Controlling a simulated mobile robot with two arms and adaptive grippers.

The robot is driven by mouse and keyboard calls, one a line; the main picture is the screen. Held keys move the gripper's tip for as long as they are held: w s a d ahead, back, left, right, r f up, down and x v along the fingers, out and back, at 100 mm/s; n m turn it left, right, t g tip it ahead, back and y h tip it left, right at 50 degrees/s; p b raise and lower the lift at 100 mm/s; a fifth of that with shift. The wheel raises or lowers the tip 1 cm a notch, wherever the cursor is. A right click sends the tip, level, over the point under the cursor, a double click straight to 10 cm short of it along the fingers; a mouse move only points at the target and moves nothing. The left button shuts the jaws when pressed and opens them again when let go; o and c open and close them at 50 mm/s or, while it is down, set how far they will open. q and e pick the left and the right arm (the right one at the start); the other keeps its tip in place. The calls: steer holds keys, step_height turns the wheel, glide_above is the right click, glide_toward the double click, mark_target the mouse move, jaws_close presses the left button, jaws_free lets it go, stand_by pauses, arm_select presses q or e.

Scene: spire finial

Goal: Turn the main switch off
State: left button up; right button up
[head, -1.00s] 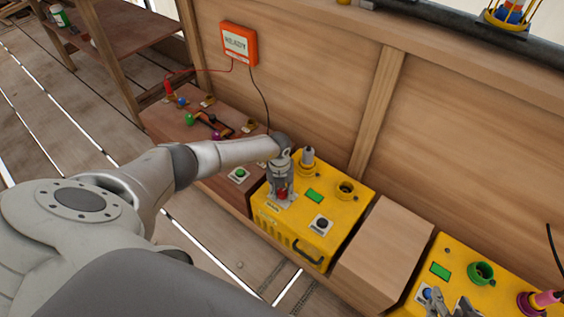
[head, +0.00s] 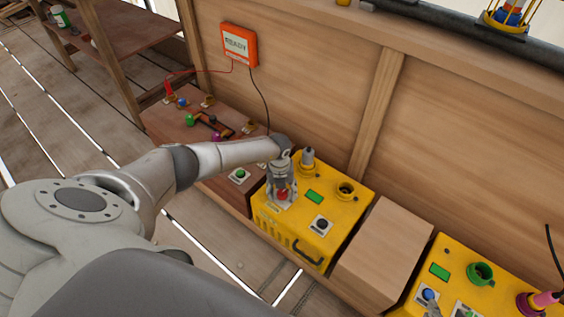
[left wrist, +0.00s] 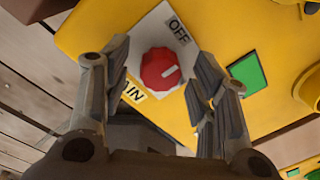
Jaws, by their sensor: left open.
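The main switch is a red ribbed knob (left wrist: 160,69) on a white plate (left wrist: 150,32) marked OFF and, partly covered, MAIN. In the left wrist view its white line points right and slightly up, not straight at OFF. In the head view the red knob (head: 283,195) sits on top of a yellow box (head: 333,228). My left gripper (head: 282,184) is over it from above. In the left wrist view my left gripper (left wrist: 161,58) is open, with one finger on each side of the knob and gaps between.
A green display (head: 314,196), a black button (head: 321,224) and a grey post (head: 308,159) are close to the knob. A wooden block (head: 385,245) separates this box from a second yellow box (head: 405,304).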

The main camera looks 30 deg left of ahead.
mark_target(280, 192)
arm_select(q)
step_height(280, 192, up, 12)
steer(key=shift+s+a, duration=0.15)
steer(key=shift+a, duration=0.05)
stand_by(0.5)
stand_by(0.4)
